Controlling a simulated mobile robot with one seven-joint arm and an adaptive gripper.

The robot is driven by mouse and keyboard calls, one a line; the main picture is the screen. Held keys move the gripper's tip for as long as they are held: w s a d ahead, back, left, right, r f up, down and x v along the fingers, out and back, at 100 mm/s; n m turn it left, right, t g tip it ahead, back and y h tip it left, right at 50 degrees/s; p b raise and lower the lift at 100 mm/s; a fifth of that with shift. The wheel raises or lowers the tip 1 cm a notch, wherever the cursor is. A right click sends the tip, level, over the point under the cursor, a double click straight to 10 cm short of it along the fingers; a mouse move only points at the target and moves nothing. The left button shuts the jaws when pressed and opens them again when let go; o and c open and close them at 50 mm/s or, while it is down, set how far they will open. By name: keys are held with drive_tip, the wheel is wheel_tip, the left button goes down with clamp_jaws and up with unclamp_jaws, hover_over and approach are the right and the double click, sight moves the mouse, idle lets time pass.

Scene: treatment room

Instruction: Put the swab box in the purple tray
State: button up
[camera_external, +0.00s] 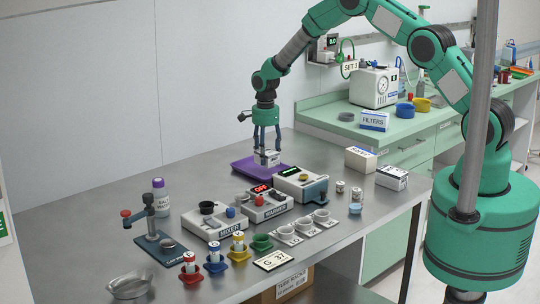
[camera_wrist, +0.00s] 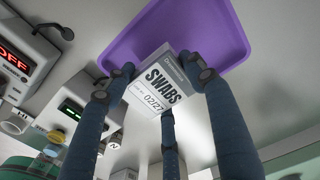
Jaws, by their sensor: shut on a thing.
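The white swab box (camera_external: 271,160), lettered SWABS, is held by my gripper (camera_external: 266,147). In the wrist view the dark fingers of my gripper (camera_wrist: 165,88) close around the sides of the box (camera_wrist: 160,88), and its label faces the camera. The flat purple tray (camera_external: 244,168) lies on the steel table below and around the box. In the wrist view the tray (camera_wrist: 215,32) spreads behind the upper part of the box and looks empty where it shows. I cannot tell how far the box is above the tray.
A scale (camera_external: 302,184) and a warmer with a red display (camera_external: 265,206) stand close in front of the tray. Two other boxes, one pale (camera_external: 360,159) and one grey-white (camera_external: 391,178), stand to the right.

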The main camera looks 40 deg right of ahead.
sight(266, 151)
drive_tip(key=shift+f, duration=1.65)
drive_tip(key=shift+f, duration=0.15)
drive_tip(key=o, duration=1.2)
drive_tip(key=shift+c, duration=0.2)
wheel_tip(266, 151, up, 12)
drive_tip(key=shift+r, duration=0.15)
drive_tip(key=shift+p, duration=0.3)
